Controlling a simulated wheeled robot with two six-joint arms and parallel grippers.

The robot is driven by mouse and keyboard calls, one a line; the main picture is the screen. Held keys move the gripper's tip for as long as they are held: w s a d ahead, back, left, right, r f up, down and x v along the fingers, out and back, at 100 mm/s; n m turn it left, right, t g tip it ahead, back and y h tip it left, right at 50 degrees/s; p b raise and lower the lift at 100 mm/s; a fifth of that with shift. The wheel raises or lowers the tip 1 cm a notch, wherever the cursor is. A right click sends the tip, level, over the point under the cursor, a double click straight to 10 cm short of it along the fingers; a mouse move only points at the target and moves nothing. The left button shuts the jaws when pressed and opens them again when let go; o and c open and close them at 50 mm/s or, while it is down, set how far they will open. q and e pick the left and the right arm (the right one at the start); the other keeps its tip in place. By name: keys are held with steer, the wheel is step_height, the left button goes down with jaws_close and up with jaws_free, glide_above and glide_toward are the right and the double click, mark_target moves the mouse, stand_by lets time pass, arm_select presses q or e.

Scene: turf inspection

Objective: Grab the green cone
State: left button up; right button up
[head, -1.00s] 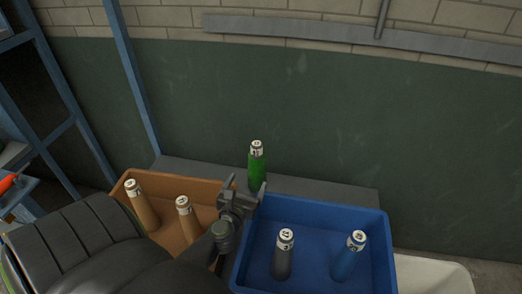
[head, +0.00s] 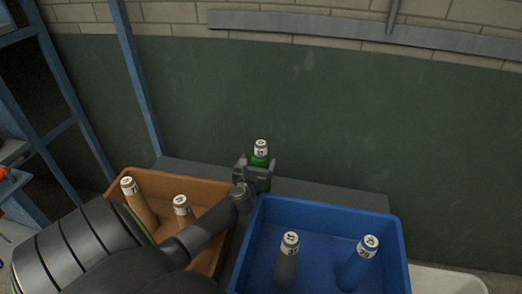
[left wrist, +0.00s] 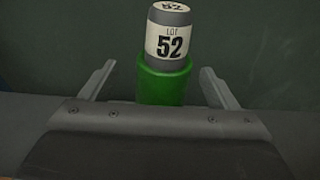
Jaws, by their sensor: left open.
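The green cone (head: 261,157) stands upright on the grey ledge behind the bins, with a grey top and a white label band. In the left wrist view the green cone (left wrist: 165,80) shows its label, "LOT 52". My left gripper (head: 257,170) is open in front of it. In the wrist view its two fingers (left wrist: 160,85) lie to either side of the cone, with a gap on each side. The cone's lower part is hidden behind the gripper. My right gripper is not in view.
A brown bin (head: 118,193) with two tan cones stands at left, partly under my left arm. A blue bin (head: 325,212) holds a grey cone (head: 287,260) and a blue cone (head: 359,264). The grey ledge (head: 330,196) is clear right of the green cone.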

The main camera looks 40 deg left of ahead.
arm_select(q)
steer(key=b+x, duration=0.2)
steer(key=x, duration=0.2)
steer(key=shift+w+d+r, duration=0.1)
steer(key=shift+w+r, duration=0.05)
steer(key=shift+w, duration=0.15)
steer(key=shift+w+a, duration=0.25)
steer(key=shift+w, duration=0.15)
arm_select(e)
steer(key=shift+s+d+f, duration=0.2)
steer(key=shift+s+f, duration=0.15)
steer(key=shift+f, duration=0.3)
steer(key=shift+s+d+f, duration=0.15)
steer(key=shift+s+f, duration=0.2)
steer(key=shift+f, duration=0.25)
arm_select(q)
steer(key=shift+r, duration=0.1)
steer(key=shift+c, duration=0.8)
steer(key=c, duration=1.3)
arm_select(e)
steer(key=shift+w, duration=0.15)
arm_select(q)
steer(key=shift+o, duration=0.2)
